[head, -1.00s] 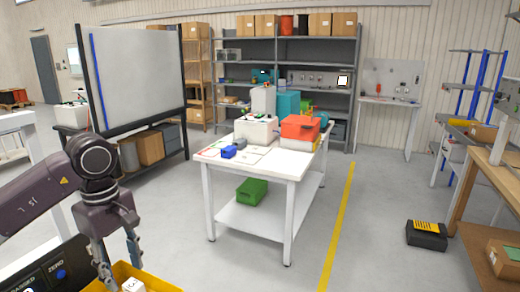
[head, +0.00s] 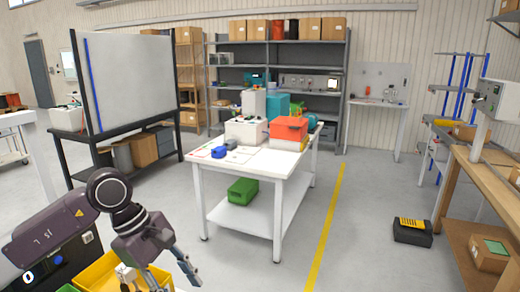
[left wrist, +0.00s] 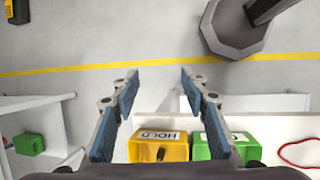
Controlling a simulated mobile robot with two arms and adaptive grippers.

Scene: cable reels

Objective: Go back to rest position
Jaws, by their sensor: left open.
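My left gripper (head: 172,280) is at the lower left of the head view, beside and partly in front of a yellow bin (head: 97,272). Its fingers point down and to the right. In the left wrist view the left gripper (left wrist: 160,84) has its blue-padded fingers spread with nothing between them. Below the fingers in that view are a yellow box (left wrist: 150,150) labelled HOLD and a green box (left wrist: 205,148) on a white surface. My right gripper is not in view.
A white table (head: 262,168) stands ahead with a red bin (head: 288,128) on top and a green bin (head: 243,190) on its lower shelf. A black case (head: 412,232) lies on the floor at right, near a wooden bench (head: 468,200). The floor around the yellow line (head: 325,235) is clear.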

